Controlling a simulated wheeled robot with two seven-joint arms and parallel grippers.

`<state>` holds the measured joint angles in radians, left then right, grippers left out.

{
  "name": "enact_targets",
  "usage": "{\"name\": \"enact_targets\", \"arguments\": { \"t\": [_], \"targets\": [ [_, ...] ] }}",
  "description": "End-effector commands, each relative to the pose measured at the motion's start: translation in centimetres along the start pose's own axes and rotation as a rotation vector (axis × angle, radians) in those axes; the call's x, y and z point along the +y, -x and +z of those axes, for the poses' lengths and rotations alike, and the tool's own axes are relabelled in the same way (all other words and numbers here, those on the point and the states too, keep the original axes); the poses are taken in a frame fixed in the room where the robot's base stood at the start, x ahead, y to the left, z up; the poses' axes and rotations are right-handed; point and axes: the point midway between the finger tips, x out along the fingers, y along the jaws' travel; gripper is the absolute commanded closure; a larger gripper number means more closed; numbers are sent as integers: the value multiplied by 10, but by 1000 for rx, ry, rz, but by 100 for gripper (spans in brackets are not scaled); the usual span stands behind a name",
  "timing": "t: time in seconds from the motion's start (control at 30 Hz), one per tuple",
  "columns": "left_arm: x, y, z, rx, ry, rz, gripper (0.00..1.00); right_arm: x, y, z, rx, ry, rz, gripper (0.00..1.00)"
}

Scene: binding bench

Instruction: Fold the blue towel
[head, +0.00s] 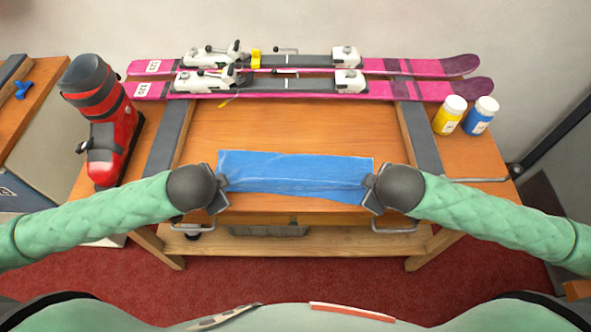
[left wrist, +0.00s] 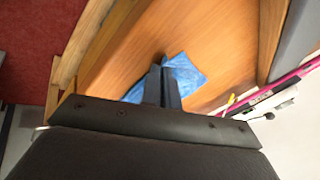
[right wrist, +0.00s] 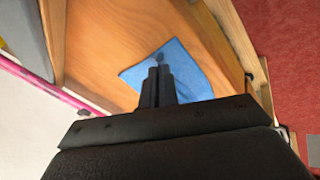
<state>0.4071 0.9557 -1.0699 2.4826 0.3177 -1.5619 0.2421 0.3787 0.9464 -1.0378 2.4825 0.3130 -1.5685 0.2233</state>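The blue towel (head: 295,175) lies as a wide, shallow strip near the front edge of the wooden bench, with faint creases along it. My left gripper (head: 221,190) is at its left end, near the front corner. My right gripper (head: 369,190) is at its right end, near the front corner. In the left wrist view the fingers are together over the towel (left wrist: 187,76). In the right wrist view the fingers are also together over the towel (right wrist: 190,72). Both look closed on its edge; the fingers hide the exact pinch.
A pair of pink skis (head: 420,90) lies across the back of the bench. A red and black ski boot (head: 105,125) stands at the left. A yellow bottle (head: 449,117) and a blue bottle (head: 480,117) stand at the right. The wood behind the towel is clear.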

Motion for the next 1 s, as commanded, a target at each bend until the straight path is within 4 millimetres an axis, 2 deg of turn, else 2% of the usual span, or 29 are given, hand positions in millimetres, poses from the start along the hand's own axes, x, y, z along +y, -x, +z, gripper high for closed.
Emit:
{"name": "enact_targets", "arguments": {
  "t": [0.3, 0.5, 1.0],
  "targets": [
    [1, -1, 1, 2, 1, -4, 100, -1, -1, 1, 2, 0, 3, 100],
    [1, -1, 1, 2, 1, -3, 60, -1, -1, 1, 2, 0, 3, 60],
    [0, 2, 0, 1, 0, -1, 60, -1, 2, 0, -1, 1, 0, 60]
  ]
}}
